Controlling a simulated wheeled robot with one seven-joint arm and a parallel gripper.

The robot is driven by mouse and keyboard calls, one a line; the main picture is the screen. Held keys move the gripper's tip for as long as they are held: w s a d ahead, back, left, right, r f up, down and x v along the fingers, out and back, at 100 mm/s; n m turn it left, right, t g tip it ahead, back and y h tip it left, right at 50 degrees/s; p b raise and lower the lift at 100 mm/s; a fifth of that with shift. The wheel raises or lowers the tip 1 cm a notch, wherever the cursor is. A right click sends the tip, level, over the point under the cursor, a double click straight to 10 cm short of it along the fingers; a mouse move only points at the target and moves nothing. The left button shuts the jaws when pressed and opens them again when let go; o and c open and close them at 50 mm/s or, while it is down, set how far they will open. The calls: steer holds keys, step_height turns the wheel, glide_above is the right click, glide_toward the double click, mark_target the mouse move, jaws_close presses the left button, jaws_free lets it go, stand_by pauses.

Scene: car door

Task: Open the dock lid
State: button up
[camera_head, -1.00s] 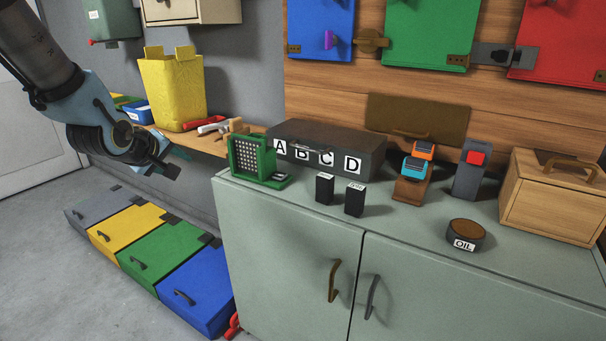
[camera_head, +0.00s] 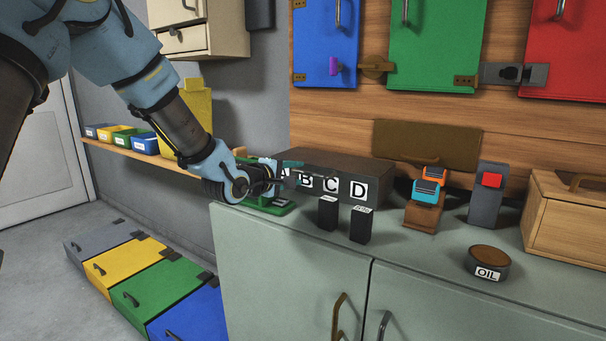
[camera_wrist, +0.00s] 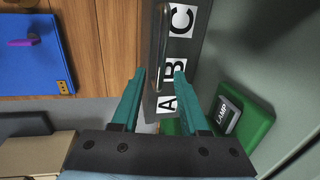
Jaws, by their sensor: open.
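A dark grey box with the letters A, B, C and D (camera_head: 340,165) stands at the back of the counter; no label names it as the dock. My gripper (camera_head: 292,174) is at the box's left end, before the lettered face. In the wrist view, its teal fingers (camera_wrist: 160,70) are open and empty, and the handle lies ahead, roughly in line with the gap. I cannot tell whether they touch it. My gripper partly hides letter A in the head view.
A green holder (camera_head: 270,206) stands close below my gripper; its LAMP label shows in the wrist view (camera_wrist: 230,118). Two black blocks (camera_head: 328,212) stand before the box. A brown panel with a handle (camera_head: 455,143) is behind. An OIL tin (camera_head: 488,262) is at the right.

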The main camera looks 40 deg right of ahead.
mark_target(301, 173)
steer(key=shift+x, duration=1.95)
steer(key=shift+c, duration=0.2)
jaws_close()
